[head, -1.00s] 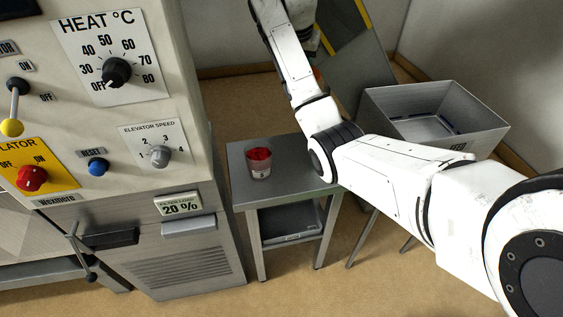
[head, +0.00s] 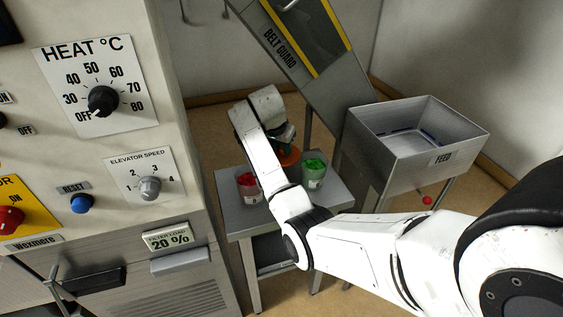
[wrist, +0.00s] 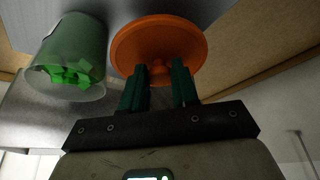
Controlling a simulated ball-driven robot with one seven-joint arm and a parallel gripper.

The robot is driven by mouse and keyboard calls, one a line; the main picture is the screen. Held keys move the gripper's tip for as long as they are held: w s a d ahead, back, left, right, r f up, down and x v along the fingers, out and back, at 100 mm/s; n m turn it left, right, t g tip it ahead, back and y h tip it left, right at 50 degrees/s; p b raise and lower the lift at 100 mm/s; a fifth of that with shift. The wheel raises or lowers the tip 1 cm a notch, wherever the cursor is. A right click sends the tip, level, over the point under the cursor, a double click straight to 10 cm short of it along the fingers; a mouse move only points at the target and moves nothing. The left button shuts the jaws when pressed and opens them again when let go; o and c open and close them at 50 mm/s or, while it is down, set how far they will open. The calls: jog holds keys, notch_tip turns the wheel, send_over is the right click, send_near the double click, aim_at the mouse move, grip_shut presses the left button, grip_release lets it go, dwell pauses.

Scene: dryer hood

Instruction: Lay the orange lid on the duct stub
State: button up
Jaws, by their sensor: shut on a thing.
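The round orange lid (head: 289,157) is in my gripper (head: 284,138), over the back part of the small grey table. In the wrist view the lid (wrist: 158,48) shows as a broad disc. The two green fingers of my gripper (wrist: 160,72) are shut on its near side, where their tips hide the grip point. In the head view the lid is partly covered by my gripper. I cannot make out the duct stub in either view.
A cup of red pieces (head: 248,187) and a cup of green pieces (head: 313,172) stand on the table (head: 228,214). The green cup (wrist: 68,55) is close left of the lid in the wrist view. The feed bin (head: 440,160) and belt guard (head: 300,60) are behind.

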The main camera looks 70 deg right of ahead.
jog(key=shift+f, duration=3.1)
jog(key=shift+f, duration=0.15)
jog(key=o, duration=1)
